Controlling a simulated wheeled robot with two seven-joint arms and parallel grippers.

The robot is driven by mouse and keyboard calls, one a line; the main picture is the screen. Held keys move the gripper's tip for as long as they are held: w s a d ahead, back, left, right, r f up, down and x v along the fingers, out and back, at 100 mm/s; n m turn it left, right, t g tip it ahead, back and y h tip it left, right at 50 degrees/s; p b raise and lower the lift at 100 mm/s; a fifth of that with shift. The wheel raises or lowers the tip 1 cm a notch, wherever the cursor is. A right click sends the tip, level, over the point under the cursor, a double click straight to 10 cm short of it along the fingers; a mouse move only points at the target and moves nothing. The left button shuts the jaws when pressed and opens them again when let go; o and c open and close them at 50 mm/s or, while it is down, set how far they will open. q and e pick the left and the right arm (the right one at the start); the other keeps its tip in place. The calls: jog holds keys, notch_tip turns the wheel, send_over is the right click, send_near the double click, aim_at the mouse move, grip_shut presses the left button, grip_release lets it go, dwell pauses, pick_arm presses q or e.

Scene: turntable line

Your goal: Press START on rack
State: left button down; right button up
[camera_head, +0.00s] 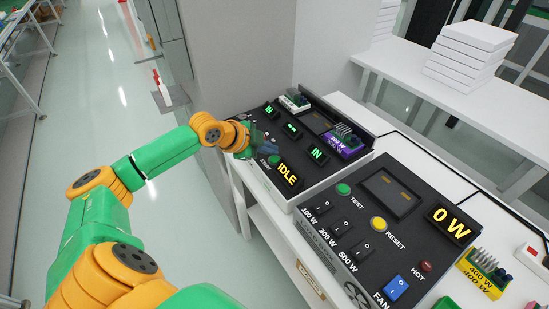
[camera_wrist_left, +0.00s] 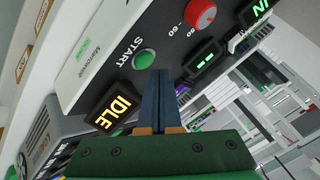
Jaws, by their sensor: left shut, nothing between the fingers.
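The rack (camera_head: 312,182) is a dark sloped panel on the bench, with its START button (camera_head: 274,160) beside the yellow IDLE display (camera_head: 288,176). My left gripper (camera_head: 270,148) is over the panel just beyond the button. In the left wrist view, the green START button (camera_wrist_left: 144,60) is next to the closed dark blue fingertips of my left gripper (camera_wrist_left: 160,72), a little to their left. I cannot tell whether the fingers touch the panel. The IDLE display is lit in the wrist view (camera_wrist_left: 113,106). My right gripper is not in view.
A red knob (camera_wrist_left: 200,13) and lit green displays (camera_head: 317,154) are near the fingers. A purple module (camera_head: 344,142) sits on the rack. A second panel (camera_head: 372,225) with TEST and RESET buttons stands at the right. White boxes (camera_head: 470,55) are stacked behind.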

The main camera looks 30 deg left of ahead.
aim_at(271, 160)
pick_arm(q)
jog(key=shift+f, duration=0.15)
jog(key=shift+f, duration=0.3)
jog(key=shift+f, duration=0.4)
dwell(0.6)
jog(key=shift+r, duration=0.1)
jog(key=shift+r+p, duration=0.7)
jog(key=shift+p, duration=0.2)
notch_tip(271, 160, up, 5)
jog(key=p, duration=0.5)
jog(key=shift+r+p, duration=0.15)
jog(key=shift+p, duration=0.15)
